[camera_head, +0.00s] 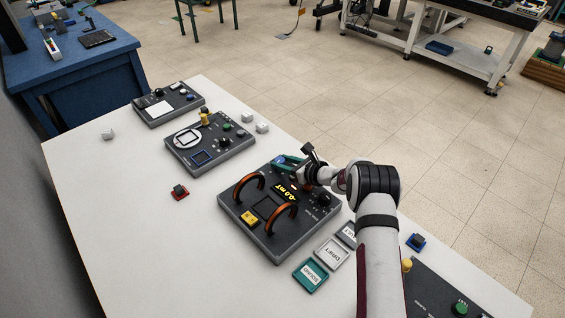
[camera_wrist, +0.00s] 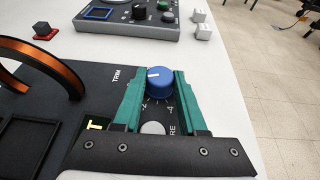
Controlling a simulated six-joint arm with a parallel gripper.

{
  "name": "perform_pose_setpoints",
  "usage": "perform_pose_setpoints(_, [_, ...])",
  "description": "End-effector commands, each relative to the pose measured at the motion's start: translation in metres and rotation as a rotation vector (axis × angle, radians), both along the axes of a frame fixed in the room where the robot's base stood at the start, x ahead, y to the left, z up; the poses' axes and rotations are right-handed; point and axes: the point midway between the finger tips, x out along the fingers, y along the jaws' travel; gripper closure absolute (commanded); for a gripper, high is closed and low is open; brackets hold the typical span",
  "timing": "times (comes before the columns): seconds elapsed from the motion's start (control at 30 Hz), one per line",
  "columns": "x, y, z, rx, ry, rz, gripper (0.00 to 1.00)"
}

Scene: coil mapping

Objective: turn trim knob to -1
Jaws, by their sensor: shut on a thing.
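The trim knob (camera_wrist: 159,80) is blue with a white pointer line and sits on the dark coil panel (camera_wrist: 60,85), by the printed word TRIM and scale marks including -2 and -4. In the wrist view the pointer line lies at the knob's left side. My gripper (camera_wrist: 160,85) has teal fingers, shut on the knob from both sides. In the head view my gripper (camera_head: 288,164) is at the panel's far edge, and the arm partly hides the knob. The panel (camera_head: 275,245) has two copper coils and a lit display (camera_head: 286,193) that seems to read -0.0 mT.
Two other dark panels (camera_head: 215,165) stand farther back on the white table (camera_head: 130,220). Teal, white and grey labelled trays (camera_head: 310,275) lie in front of the coil panel. A red-based block (camera_head: 180,192) and white cubes (camera_head: 262,127) stand around.

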Motion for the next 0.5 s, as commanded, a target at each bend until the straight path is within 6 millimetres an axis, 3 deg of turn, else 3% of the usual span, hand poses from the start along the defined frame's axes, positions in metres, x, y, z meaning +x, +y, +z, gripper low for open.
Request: perform_pose_setpoints(0.5, [0.0028,-0.0013,0.0005,0.001,-0.002,0.212,1.0])
